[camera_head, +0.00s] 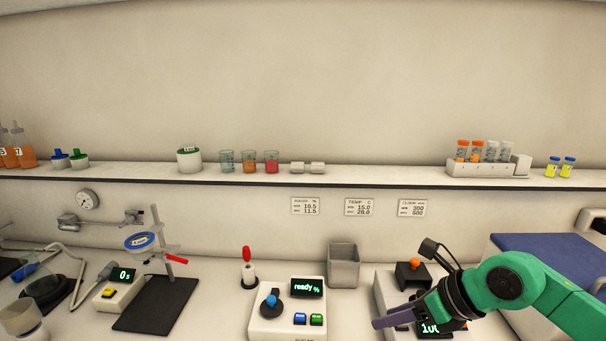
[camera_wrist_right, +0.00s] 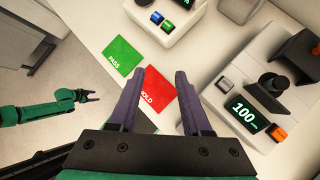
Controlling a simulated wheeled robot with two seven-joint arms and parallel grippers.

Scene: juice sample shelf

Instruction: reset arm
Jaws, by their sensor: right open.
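My right arm (camera_head: 500,285) reaches in from the right in the head view, green with a dark wrist. Its gripper (camera_head: 380,322) points left, low over the bench, in front of the device at the right. In the right wrist view this gripper (camera_wrist_right: 166,72) is open, with its two purple fingers apart and nothing between them. The fingers are above a red HOLD card (camera_wrist_right: 172,92). My left arm's gripper (camera_wrist_right: 88,97) shows small at the left of the right wrist view; its jaw state is unclear. It is out of the head view.
A green PASS card (camera_wrist_right: 122,57) lies beside the red one. The "ready" device (camera_head: 288,322), a grey bin (camera_head: 343,268) and the right device (camera_head: 384,292) stand near my right gripper. A shelf (camera_head: 380,178) with bottles and a vial rack (camera_head: 483,169) runs behind.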

